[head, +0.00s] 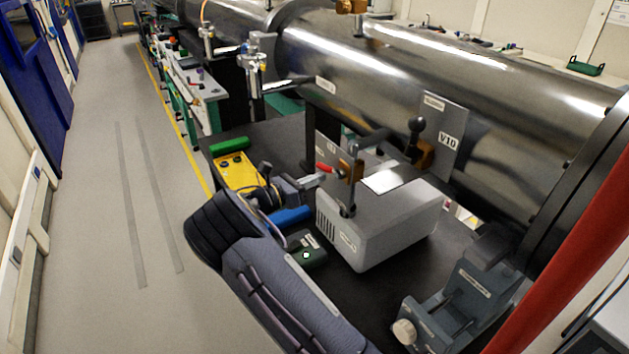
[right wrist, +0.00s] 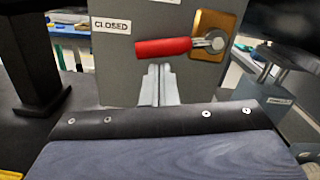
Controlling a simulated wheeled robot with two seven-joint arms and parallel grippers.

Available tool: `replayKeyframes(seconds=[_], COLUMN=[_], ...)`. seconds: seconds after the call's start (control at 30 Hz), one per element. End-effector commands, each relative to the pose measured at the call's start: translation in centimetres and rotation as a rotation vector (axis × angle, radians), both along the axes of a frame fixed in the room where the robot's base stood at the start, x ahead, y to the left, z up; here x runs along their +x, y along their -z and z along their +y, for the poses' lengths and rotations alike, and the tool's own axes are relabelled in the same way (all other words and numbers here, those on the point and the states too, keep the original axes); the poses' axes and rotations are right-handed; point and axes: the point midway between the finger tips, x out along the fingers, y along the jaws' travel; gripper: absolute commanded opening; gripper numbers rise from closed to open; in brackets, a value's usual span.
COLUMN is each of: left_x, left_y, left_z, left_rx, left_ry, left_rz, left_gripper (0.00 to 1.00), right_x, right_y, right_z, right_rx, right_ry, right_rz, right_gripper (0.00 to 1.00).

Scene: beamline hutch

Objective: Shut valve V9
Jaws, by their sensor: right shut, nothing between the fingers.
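A valve with a red handle (right wrist: 163,47) and a brass body (right wrist: 213,35) is mounted on a grey plate (right wrist: 120,70). Its V9 tag cannot be read in either view. The handle lies nearly level, pointing left from the body, its end just below and right of a CLOSED label (right wrist: 110,25). In the head view the red handle (head: 324,168) is small, beside its brass body (head: 351,171). My right gripper (right wrist: 160,85) is shut and empty, its fingertips just below the handle; contact cannot be told. It also shows in the head view (head: 318,180). My left gripper is not in view.
A second plate marked V10 (head: 448,140) carries a black-knobbed valve to the right. A grey box (head: 385,235) stands close by on the black bench. A yellow box (head: 236,172) and a dark green box (head: 308,250) lie near my arm. The floor at left is clear.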

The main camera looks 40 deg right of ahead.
Motion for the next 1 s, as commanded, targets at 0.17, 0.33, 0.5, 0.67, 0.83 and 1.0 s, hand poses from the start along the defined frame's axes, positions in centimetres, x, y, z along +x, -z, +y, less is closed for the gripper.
replayKeyframes(seconds=[0.17,0.33,0.5,0.67,0.83,1.0], left_x=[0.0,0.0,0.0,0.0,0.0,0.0], left_y=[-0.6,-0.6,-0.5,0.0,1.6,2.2], left_z=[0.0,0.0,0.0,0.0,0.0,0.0], left_rx=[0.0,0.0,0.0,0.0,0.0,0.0], left_ry=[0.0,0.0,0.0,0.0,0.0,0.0], left_rz=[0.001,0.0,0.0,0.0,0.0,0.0], left_gripper=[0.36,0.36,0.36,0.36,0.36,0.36], right_x=[0.5,0.6,0.6,0.4,-0.2,0.4], right_y=[-1.7,-1.5,-1.5,-0.4,3.0,2.9], right_z=[0.0,-0.1,0.0,-0.1,-0.1,4.0], right_rx=[-0.014,-0.014,-0.014,-0.014,-0.014,-0.014], right_ry=[0.0,0.0,0.0,0.001,0.004,-0.002], right_rz=[-0.12,-0.115,-0.114,-0.113,-0.111,-0.117], right_gripper=[0.0,0.0,0.0,0.0,0.0,0.0])
